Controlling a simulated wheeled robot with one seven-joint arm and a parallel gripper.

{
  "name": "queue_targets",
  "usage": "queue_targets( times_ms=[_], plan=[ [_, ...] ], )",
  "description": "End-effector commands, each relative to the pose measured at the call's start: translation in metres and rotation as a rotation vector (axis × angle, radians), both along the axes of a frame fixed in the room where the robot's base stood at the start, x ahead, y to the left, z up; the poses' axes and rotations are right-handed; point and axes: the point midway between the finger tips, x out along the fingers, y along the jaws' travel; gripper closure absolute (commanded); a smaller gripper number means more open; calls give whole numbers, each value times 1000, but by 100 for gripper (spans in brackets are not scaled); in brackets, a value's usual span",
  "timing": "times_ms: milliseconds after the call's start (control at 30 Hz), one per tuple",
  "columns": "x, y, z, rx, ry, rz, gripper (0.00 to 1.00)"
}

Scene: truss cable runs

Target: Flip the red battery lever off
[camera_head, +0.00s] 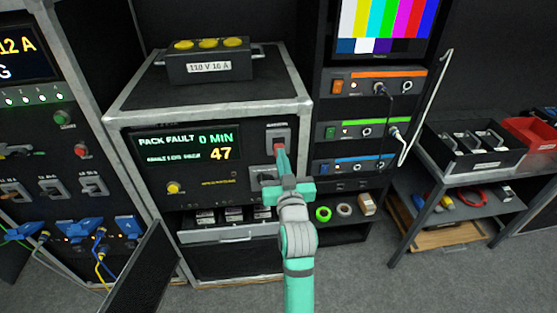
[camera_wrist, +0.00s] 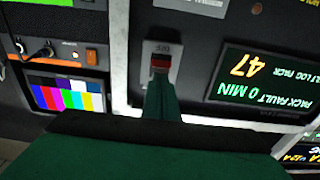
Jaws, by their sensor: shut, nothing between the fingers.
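The red battery lever (camera_head: 278,149) sits on a light grey plate (camera_head: 278,133) on the front of the battery cabinet, right of its display. In the wrist view, turned upside down, the red lever (camera_wrist: 160,64) shows on its plate just beyond my fingertips. My gripper (camera_head: 280,157) is shut and empty, with its tip at the lever's lower end. It also shows in the wrist view (camera_wrist: 162,85), overlapping the lever's near part. I cannot tell whether the tip touches the lever.
The display (camera_head: 188,148) reads PACK FAULT, 0 MIN and 47. A yellow button (camera_head: 173,187) sits below it. A dark box with yellow knobs (camera_head: 208,62) stands on the cabinet. A rack with cables (camera_head: 375,110) is at the right. An open drawer (camera_head: 228,232) juts out below.

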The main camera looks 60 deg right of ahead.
Motion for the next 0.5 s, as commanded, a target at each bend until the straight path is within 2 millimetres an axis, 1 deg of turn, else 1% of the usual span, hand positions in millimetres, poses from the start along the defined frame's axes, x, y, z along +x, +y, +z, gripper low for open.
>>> queue_targets(
  times_ms=[267,333,500],
  plan=[
    [-6,11,36,-6,-2,0,100],
    [-14,19,31,1,-1,-2,100],
    [-29,42,28,0,0,1,100]
  ],
)
